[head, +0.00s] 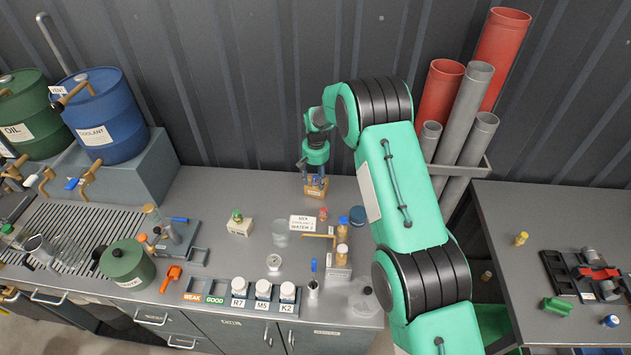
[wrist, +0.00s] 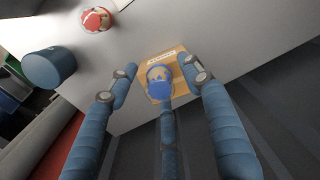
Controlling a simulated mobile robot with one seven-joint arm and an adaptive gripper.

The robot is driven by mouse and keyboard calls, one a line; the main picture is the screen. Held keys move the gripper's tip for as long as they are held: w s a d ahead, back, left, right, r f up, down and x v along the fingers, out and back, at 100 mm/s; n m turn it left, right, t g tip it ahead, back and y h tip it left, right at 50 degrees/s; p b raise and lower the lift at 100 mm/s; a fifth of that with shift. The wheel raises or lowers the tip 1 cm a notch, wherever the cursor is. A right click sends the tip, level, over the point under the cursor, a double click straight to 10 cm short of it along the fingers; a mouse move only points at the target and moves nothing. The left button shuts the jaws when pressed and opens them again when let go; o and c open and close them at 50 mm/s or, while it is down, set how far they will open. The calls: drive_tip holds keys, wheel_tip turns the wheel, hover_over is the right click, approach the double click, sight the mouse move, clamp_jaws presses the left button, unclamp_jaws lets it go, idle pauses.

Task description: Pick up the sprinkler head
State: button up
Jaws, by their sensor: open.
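A small tan block (head: 317,191) with a white label stands near the back of the workbench. In the wrist view the same block (wrist: 177,61) holds a round, brass-coloured piece (wrist: 155,73), which seems to be the sprinkler head. My gripper (head: 316,181) is above the block, pointing down. In the wrist view my open gripper (wrist: 163,85) has one blue finger to each side of the piece, apart from it. A third finger comes up from below and covers part of the piece. Whether that finger touches it I cannot tell.
A red-topped item (wrist: 96,19) and a blue round container (wrist: 49,68) stand near the block. A white sign (head: 303,223) and several small bottles and jars stand farther forward. The dark corrugated wall (head: 250,80) is close behind. The bench left of the block is clear.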

sight(315, 175)
idle(0.5)
clamp_jaws()
drive_tip(key=shift+r, duration=0.15)
drive_tip(key=shift+r, duration=0.65)
wheel_tip(315, 175, up, 2)
drive_tip(key=shift+b, duration=0.3)
drive_tip(key=s+d, duration=0.2)
drive_tip(key=s, duration=0.5)
drive_tip(key=s+d+r+b, duration=0.1)
drive_tip(key=s+d, duration=0.2)
drive_tip(key=s, duration=0.5)
drive_tip(key=shift+r, duration=0.2)
